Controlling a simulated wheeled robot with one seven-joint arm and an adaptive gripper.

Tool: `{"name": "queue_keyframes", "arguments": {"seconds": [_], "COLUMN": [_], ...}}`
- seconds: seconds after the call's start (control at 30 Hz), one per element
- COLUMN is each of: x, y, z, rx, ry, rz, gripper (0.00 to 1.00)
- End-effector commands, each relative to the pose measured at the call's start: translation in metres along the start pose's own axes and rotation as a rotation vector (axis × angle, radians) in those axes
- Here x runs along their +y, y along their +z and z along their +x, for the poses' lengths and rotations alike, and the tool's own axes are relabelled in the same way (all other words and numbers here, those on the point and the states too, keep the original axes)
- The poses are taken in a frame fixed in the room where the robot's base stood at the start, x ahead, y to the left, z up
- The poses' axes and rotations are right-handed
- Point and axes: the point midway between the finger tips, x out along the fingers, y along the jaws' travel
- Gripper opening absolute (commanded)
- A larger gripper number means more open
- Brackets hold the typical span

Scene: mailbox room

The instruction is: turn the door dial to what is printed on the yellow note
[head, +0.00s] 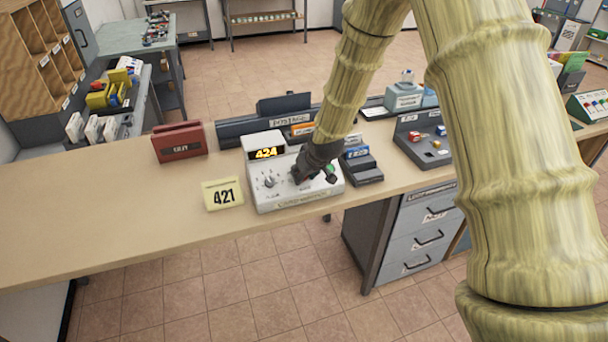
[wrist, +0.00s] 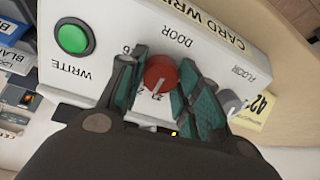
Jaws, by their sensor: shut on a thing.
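The card-writer box (head: 268,198) is white and stands on the counter, its lit display (head: 266,153) reading 424. The yellow note (head: 223,195) lies left of it and reads 421; part of it shows in the wrist view (wrist: 257,108). The door dial (wrist: 160,73) is a red knob with a white pointer line, below the printed word DOOR. My gripper (head: 303,180) is over the box's right half, its teal fingers shut on the red knob from both sides. The fingers hide part of the dial's numbers. In the head view my gripper hides the dial.
The floor dial (head: 269,181) sits left of my gripper on the box. A green WRITE button (wrist: 74,39) is on the other side. A red holder (head: 180,142) and a dark stamp rack (head: 362,165) flank the box. The counter's left part is clear.

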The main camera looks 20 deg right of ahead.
Motion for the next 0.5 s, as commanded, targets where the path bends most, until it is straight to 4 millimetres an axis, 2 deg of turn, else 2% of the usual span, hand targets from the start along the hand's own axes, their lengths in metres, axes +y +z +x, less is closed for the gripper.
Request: {"name": "queue_keyframes", "arguments": {"seconds": [0.5], "x": [0.0000], "y": [0.0007], "z": [0.0004], "rx": [-0.037], "ry": [0.008], "rz": [-0.489], "gripper": [0.10]}}
